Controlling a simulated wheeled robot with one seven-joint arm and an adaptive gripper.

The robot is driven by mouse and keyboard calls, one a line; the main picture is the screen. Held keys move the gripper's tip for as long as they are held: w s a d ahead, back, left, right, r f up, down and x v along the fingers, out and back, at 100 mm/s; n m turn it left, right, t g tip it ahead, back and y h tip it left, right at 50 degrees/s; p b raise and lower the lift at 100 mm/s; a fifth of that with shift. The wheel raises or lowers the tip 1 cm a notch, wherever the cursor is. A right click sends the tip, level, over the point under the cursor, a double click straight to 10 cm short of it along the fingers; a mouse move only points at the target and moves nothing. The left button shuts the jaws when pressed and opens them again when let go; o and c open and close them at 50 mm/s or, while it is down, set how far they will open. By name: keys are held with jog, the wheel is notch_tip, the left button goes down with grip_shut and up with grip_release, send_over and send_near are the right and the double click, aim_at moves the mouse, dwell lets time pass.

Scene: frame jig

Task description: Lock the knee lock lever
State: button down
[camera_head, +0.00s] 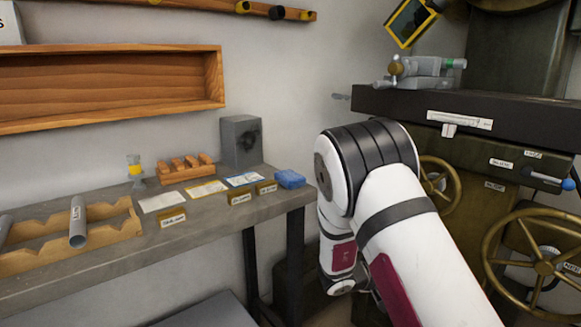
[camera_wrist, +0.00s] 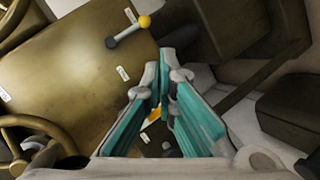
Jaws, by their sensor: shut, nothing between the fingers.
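In the wrist view a short grey lever (camera_wrist: 128,33) with a yellow ball at its end and a dark pivot sits on the brass-coloured machine face. A small white label is beside it; I cannot read it, so I cannot tell if this is the knee lock lever. My gripper (camera_wrist: 165,75), with teal fingers and grey tips, is shut and empty, below and right of the lever and apart from it. A small orange piece (camera_wrist: 154,116) shows partly behind the fingers. In the head view my arm hides the gripper. A blue-tipped lever (camera_head: 551,179) shows at the machine's right.
The machine carries brass handwheels (camera_head: 541,262), one also at the wrist view's lower left (camera_wrist: 38,140). The dark machine table (camera_head: 470,108) overhangs them. A workbench (camera_head: 110,262) with a grey tube (camera_head: 77,224) and a blue block (camera_head: 290,179) stands left of my arm.

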jog(key=w+a+r+t+y, duration=0.3)
jog(key=a+r+y, duration=0.2)
jog(key=a+r, duration=0.15)
jog(key=s+a+r+y, duration=0.5)
jog(key=a+r+y, duration=0.25)
jog(key=r, duration=0.35)
jog(key=s+a+r+n+g+y, duration=0.1)
jog(key=s+a+r, duration=0.15)
jog(key=s, duration=0.45)
jog(key=s+a+r+n+g+y, duration=0.1)
jog(key=s+a+r+y, duration=0.15)
jog(key=s, duration=0.45)
jog(key=s+d+m+g+h, duration=0.1)
jog(key=s+d+g+h, duration=0.3)
jog(key=s, duration=1.1)
jog(key=s+d+m+g, duration=0.15)
jog(key=s+d, duration=0.35)
jog(key=s, duration=1)
notch_tip(320, 180, up, 26)
jog(key=t+p, duration=0.3)
jog(key=p, duration=2.1)
jog(key=shift+w+d+f, duration=0.2)
jog(key=shift+w+f, duration=0.05)
